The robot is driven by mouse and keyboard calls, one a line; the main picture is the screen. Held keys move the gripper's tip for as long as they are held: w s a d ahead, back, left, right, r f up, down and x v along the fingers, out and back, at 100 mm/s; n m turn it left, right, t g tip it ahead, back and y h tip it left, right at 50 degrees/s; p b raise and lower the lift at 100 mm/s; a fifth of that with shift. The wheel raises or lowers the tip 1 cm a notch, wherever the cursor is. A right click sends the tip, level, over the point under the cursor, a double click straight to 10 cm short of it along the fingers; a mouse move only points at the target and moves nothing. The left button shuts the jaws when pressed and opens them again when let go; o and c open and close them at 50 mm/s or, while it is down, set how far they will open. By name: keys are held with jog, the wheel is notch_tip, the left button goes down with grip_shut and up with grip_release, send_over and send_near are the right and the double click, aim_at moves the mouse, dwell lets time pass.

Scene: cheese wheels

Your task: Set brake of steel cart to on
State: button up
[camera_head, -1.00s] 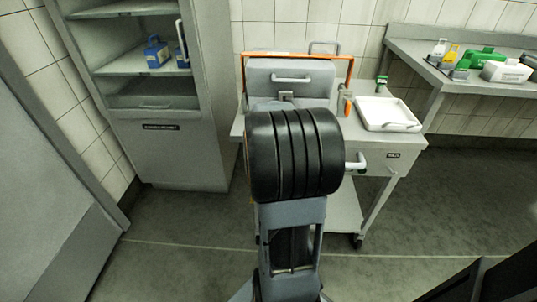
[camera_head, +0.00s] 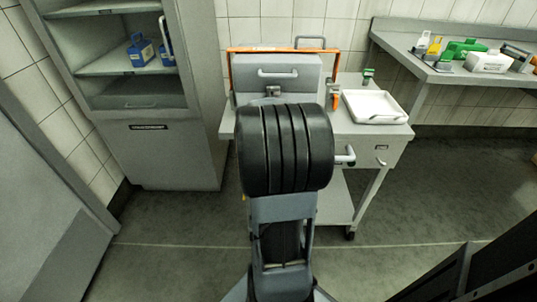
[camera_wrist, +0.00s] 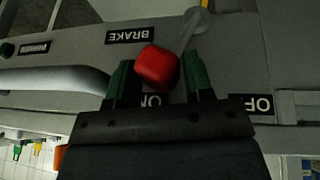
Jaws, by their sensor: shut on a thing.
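The steel cart (camera_head: 372,150) stands ahead of me in the head view, partly hidden by my arm. In the wrist view, the brake lever (camera_wrist: 187,32) runs from a pivot at the top to a red knob (camera_wrist: 157,67). The knob is between the green-tipped fingers of my gripper (camera_wrist: 158,82), which is shut on it. The lever leans toward the partly covered ON label (camera_wrist: 152,100). The OFF label (camera_wrist: 260,104) is farther right, beyond the right finger. The BRAKE label (camera_wrist: 131,35) is above the knob. My gripper is hidden in the head view.
A white tray (camera_head: 375,117) and an orange frame (camera_head: 229,72) are on the cart. A cabinet (camera_head: 177,158) stands left; a side table (camera_head: 445,76) stands right. Floor beside the cart is clear.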

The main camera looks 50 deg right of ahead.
jog(key=shift+s+f, duration=0.15)
jog(key=o, duration=1.1)
jog(key=shift+c, duration=0.2)
